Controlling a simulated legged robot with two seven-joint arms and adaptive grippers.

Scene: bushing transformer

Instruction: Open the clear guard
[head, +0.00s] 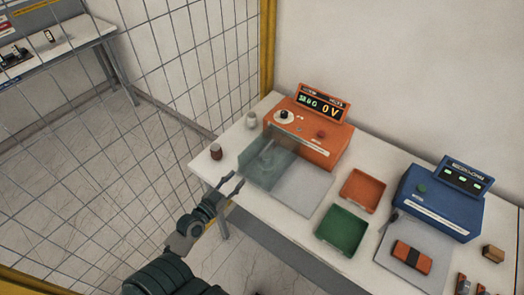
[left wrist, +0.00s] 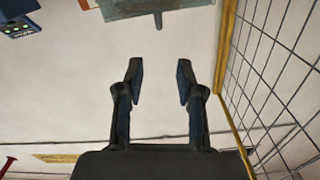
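The clear guard (head: 268,163) is a translucent grey-green box. It stands on the white table at the left front of the orange tester (head: 308,132), and a pale shape shows dimly through it. My left gripper (head: 231,184) is just left of and in front of the guard, at the table's front edge. Its two fingers are spread with nothing between them. In the left wrist view the open gripper (left wrist: 159,80) points at a greyish translucent panel (left wrist: 150,9) with a small dark peg, apart from the fingertips; it looks like the guard. My right gripper is not in view.
A brown bushing (head: 216,152) and a pale bushing (head: 251,120) stand left of the tester. An orange tray (head: 362,190), a green tray (head: 342,229) and a blue tester (head: 440,202) lie to the right. A wire mesh fence (head: 180,60) rises behind the table's left end.

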